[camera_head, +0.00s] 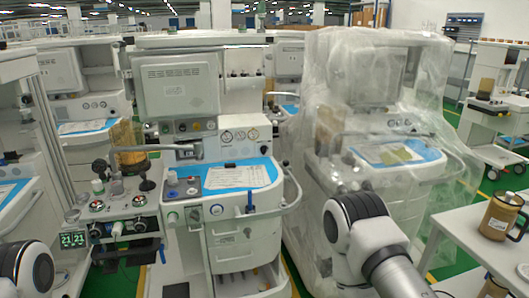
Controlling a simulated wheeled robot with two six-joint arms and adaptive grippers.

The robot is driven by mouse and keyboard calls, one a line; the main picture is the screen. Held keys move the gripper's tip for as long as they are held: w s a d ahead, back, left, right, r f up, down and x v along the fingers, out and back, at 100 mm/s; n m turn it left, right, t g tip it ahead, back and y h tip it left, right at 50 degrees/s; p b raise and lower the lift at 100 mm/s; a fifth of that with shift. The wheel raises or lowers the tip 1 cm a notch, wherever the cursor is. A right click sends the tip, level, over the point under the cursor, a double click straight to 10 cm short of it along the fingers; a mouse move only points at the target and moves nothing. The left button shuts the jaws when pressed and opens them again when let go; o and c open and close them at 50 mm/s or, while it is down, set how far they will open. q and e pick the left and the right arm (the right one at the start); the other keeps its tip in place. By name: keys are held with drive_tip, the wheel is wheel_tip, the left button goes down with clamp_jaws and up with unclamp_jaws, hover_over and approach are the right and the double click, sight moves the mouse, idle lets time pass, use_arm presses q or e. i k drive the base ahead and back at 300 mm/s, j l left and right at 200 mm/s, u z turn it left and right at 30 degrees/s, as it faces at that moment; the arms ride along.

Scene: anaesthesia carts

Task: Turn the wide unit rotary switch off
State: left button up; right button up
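A wide anaesthesia cart (225,165) stands in front of me, left of centre, with a blue-topped work surface (237,177). Neither gripper shows. Only a joint of my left arm at the lower left and links of my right arm at the lower right are visible.
A second cart wrapped in clear plastic (440,110) stands to the right, partly behind my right arm. A curved rail (291,187) juts out beside the wide cart. A white table (465,235) with a brown mug (500,215) is at the far right.

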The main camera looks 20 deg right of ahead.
sight(263, 148)
drive_tip(key=i+l, duration=0.15)
drive_tip(key=i, duration=0.5)
drive_tip(key=i+l+z, duration=0.1)
drive_tip(key=i, duration=0.6)
